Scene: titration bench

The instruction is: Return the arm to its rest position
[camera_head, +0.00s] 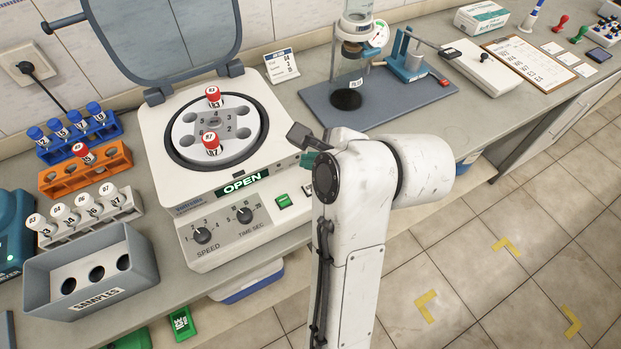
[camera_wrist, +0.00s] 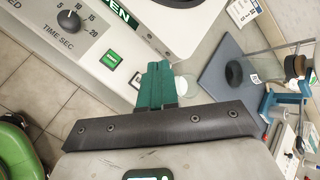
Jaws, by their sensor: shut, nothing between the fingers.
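My white arm rises in front of the bench in the head view, and its forearm covers part of the bench edge. My gripper (camera_head: 309,160) shows there as a bit of green finger beside the right edge of the centrifuge (camera_head: 160,160). In the wrist view the green fingers of my gripper (camera_wrist: 157,82) are together with nothing between them. They point toward the centrifuge's front panel and the bench top. The centrifuge lid is up, its display reads OPEN, and two red-capped tubes (camera_head: 212,140) stand in its rotor.
Tube racks in blue, orange (camera_head: 85,172) and white stand left of the centrifuge, with a grey SAMPLES box (camera_head: 90,272) in front. A stand on a grey base plate (camera_head: 425,95) is behind my arm. A green stool (camera_wrist: 18,150) is below the bench. Floor at right is clear.

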